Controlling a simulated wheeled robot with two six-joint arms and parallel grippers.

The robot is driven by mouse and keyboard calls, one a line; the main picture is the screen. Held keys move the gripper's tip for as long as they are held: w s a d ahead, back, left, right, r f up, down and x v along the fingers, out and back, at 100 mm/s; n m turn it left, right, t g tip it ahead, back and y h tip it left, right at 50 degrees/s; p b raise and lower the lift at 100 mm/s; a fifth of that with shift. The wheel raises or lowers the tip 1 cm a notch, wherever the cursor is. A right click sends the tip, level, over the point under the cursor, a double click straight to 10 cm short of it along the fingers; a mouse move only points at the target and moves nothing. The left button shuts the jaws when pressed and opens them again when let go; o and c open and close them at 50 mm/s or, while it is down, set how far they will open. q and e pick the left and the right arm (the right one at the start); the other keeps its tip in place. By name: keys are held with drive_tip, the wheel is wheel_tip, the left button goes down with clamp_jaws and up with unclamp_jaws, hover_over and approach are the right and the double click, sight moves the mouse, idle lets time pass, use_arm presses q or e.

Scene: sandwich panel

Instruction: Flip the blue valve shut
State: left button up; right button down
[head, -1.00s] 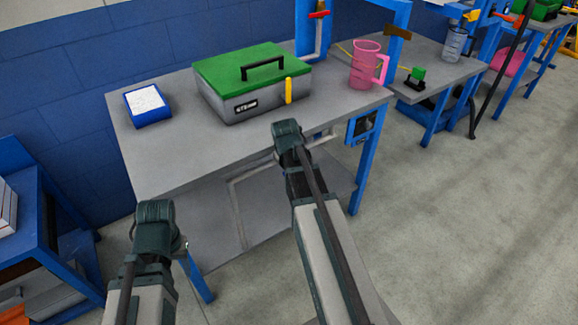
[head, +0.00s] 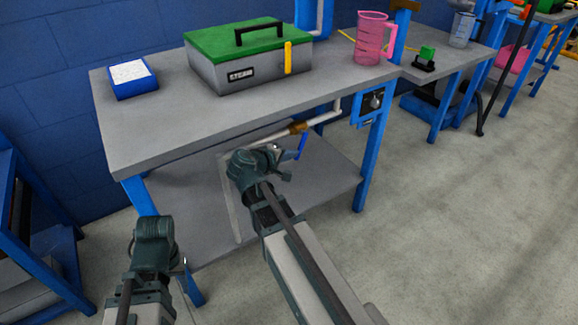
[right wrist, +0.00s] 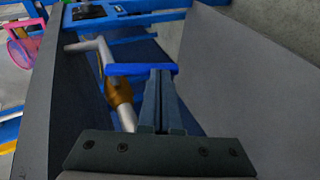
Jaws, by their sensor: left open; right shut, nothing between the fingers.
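The blue valve handle (head: 302,146) hangs below the brass valve body (head: 298,127) on a pale pipe under the workbench top. In the right wrist view the blue handle (right wrist: 135,69) lies crosswise to the pipe, beside the brass body (right wrist: 119,92). My right gripper (head: 279,150) is shut and empty, just left of the handle in the head view. In the right wrist view its fingertips (right wrist: 160,74) overlap the handle's right part; I cannot tell whether they touch. My left gripper (head: 155,240) is low at the left front of the bench, away from the valve; its fingers are mostly hidden.
The workbench top (head: 160,125) is above the valve, with a lower shelf (head: 325,185) beneath. A green-lidded toolbox (head: 250,60), a blue tray (head: 133,80) and a pink jug (head: 373,40) stand on top. A blue switch box (head: 372,102) and a bench leg (head: 370,160) are right of the valve.

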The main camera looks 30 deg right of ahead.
use_arm(q)
drive_tip(key=shift+f+b, duration=0.75)
drive_tip(key=shift+f, duration=0.85)
use_arm(e)
drive_tip(key=shift+w+d+f+h, duration=0.1)
drive_tip(key=shift+d+f+h, duration=0.4)
drive_tip(key=shift+d+f, duration=0.3)
drive_tip(key=shift+f, duration=0.1)
